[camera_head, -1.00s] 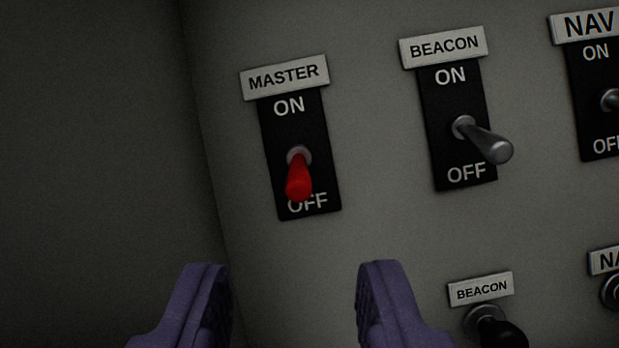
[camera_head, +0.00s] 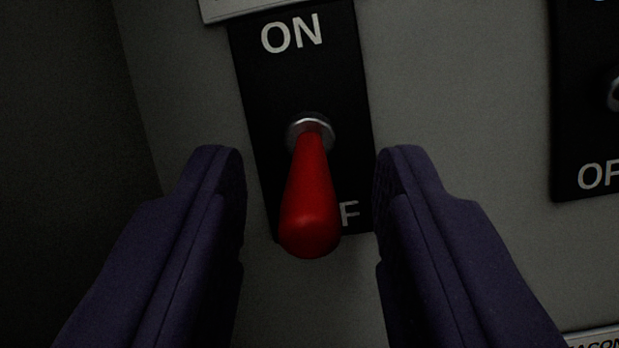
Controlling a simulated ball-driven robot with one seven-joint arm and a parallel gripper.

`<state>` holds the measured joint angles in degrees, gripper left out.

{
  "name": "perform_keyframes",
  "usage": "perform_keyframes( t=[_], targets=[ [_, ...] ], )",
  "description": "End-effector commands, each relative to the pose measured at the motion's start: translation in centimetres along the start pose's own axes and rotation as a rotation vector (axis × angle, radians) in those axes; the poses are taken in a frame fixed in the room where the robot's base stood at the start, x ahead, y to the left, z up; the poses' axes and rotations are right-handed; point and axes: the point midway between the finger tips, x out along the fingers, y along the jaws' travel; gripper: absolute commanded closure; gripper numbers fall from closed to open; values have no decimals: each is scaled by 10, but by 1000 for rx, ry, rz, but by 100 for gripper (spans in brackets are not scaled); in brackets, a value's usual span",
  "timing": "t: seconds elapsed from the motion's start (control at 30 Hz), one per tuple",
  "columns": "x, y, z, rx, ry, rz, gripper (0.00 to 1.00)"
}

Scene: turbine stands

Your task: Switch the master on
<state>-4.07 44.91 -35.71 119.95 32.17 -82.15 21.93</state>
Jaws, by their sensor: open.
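The master switch is a red toggle lever (camera_head: 311,200) on a black plate (camera_head: 300,80) marked ON at the top and OFF at the bottom. The lever points down, over the OFF lettering, and covers part of it. My gripper (camera_head: 310,190) is open, with one purple finger on each side of the lever. Gaps show between the lever and both fingers. The MASTER label (camera_head: 235,8) is mostly cut off at the top edge.
A second switch plate (camera_head: 585,130), with a grey lever partly visible, stands to the right on the same grey panel (camera_head: 460,80). Part of a lower label (camera_head: 597,338) shows at the bottom right. A dark area lies left of the panel edge.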

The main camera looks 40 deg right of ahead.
Motion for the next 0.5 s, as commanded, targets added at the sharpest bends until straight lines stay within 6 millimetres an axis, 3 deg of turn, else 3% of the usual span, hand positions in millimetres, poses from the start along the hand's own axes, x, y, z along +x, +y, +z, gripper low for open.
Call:
perform_keyframes(
  t=[0.07,0.23,0.5],
  targets=[
    [0,0,0,0,0,0,60],
    [0,0,0,0,0,0,99],
    [0,0,-2,1,-9,2,100]
  ],
)
